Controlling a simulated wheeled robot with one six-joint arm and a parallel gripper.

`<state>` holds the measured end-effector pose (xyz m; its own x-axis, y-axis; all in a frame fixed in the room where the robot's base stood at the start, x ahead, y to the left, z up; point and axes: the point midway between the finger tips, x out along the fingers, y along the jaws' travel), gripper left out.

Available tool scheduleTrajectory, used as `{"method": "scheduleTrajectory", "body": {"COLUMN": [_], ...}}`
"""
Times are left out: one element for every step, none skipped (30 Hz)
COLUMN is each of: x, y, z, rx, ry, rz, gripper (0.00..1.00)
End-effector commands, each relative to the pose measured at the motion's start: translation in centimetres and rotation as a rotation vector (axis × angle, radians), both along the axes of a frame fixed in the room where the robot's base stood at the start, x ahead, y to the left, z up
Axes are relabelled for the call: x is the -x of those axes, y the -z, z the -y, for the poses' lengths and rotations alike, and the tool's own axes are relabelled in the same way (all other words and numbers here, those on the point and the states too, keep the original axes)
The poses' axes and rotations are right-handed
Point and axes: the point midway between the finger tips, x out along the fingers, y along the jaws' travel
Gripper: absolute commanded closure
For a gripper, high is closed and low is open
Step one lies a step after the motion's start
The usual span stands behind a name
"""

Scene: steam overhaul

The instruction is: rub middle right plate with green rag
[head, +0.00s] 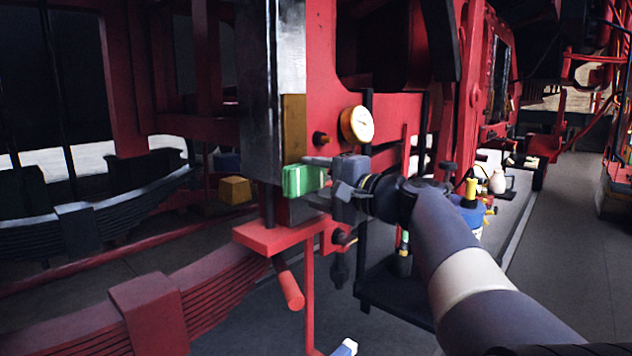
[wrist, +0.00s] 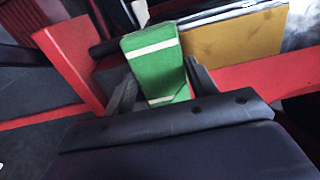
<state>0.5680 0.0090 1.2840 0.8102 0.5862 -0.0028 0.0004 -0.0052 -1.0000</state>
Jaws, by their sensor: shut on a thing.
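The green rag (head: 300,180) is a folded block with pale stripes; it also shows in the wrist view (wrist: 152,62). My gripper (head: 321,178) is shut on it, one finger on each side, as the wrist view also shows (wrist: 160,78). A brass-coloured plate (head: 293,127) stands upright on the red frame, just above the rag in the head view. It lies right of the rag in the wrist view (wrist: 235,47). I cannot tell whether rag and plate touch, or which plate is the middle right one. A shiny steel surface (head: 290,45) rises above the brass plate.
A round gauge (head: 357,124) is close behind my gripper. A red ledge (head: 275,237) and a red handle (head: 288,288) sit below. Leaf springs (head: 200,300) fill the lower left. A dark stand (head: 395,295) is below my arm. The right floor (head: 570,240) is clear.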

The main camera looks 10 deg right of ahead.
Motion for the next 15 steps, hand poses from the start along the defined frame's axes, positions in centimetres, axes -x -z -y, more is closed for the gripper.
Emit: {"method": "scheduleTrajectory", "body": {"x": [0.1, 0.3, 0.5, 0.8, 1.0, 1.4, 1.6, 1.9, 2.2, 2.4, 2.7, 3.0, 3.3, 3.5, 3.8], "y": [0.4, 0.5, 0.5, 0.6, 0.6, 0.6, 0.5, 0.5, 0.5, 0.5, 0.5, 0.4, 0.4, 0.4, 0.4], "z": [0.2, 0.3, 0.5, 0.7, 0.9, 1.1, 1.3, 1.5, 1.7, 1.9, 2.1, 2.3, 2.5, 2.7, 2.9], "rx": [-0.001, -0.001, 0.0, 0.0, 0.0, 0.0, 0.0, 0.0, 0.0, 0.0, 0.0, 0.0, 0.0, 0.0, 0.0], "ry": [0.0, 0.0, 0.001, 0.002, 0.002, 0.002, 0.002, 0.002, 0.003, 0.002, 0.002, 0.003, 0.003, 0.003, 0.003], "rz": [-0.008, -0.008, -0.007, -0.007, -0.007, -0.006, -0.006, -0.005, -0.005, -0.005, -0.005, -0.005, -0.005, -0.004, -0.004], "gripper": [0.64, 0.64, 0.64, 0.64, 0.64, 0.64, 0.64, 0.64, 0.64, 0.64, 0.64, 0.64, 0.64, 0.64, 0.64]}}
